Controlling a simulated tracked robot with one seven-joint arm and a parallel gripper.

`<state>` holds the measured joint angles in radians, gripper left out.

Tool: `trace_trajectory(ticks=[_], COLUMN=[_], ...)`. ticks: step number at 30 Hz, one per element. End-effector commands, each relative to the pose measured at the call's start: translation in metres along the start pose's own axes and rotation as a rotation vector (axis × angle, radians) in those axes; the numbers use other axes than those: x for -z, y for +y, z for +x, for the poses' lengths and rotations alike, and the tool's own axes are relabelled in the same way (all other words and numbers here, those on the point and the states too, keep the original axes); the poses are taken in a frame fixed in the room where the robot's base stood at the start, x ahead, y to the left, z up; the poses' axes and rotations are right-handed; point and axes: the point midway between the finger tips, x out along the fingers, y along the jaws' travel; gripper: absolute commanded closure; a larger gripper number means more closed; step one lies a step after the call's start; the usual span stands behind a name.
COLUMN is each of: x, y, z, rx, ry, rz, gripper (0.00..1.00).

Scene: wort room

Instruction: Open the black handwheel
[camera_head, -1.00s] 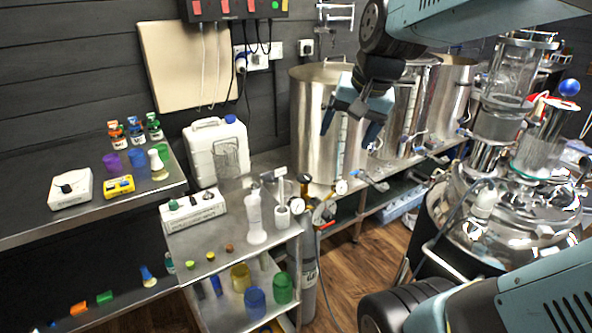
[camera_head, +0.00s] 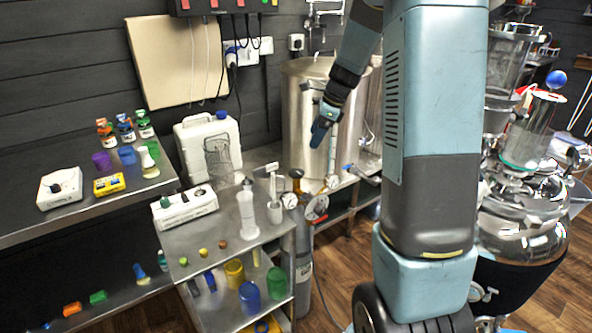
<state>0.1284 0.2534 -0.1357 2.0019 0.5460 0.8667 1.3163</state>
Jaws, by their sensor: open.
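I cannot make out the black handwheel for certain. A small dark knob (camera_head: 296,174) shows on top of the valve of the grey gas cylinder (camera_head: 303,270), beside the metal table, and it may be the handwheel. Round gauges (camera_head: 289,200) sit around this valve. My gripper (camera_head: 318,133) has blue fingers pointing down in front of the large steel kettle (camera_head: 300,95). It is above and slightly right of the valve, apart from it in the picture. The fingers overlap side-on, and nothing shows between them; the gripper is open.
The metal table (camera_head: 215,245) at left holds a white device (camera_head: 185,208) and a clear cylinder (camera_head: 247,215). A white jerrycan (camera_head: 190,150) stands behind. My arm hides much of the kettle row. Shiny glass and steel vessels (camera_head: 520,215) stand at right.

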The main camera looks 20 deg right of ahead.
Motion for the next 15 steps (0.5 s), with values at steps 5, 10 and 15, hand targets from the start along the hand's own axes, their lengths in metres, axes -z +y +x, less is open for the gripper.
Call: trace_trajectory(ticks=[5,10,15], x=[0.008,0.008,0.009], y=[-0.014,-0.016,-0.015], z=[0.017,0.029,0.054], rx=[-0.011,-0.014,-0.016], ry=[-0.007,-0.009,-0.007], rz=[0.103,0.122,0.120], gripper=[0.19,0.19,0.19])
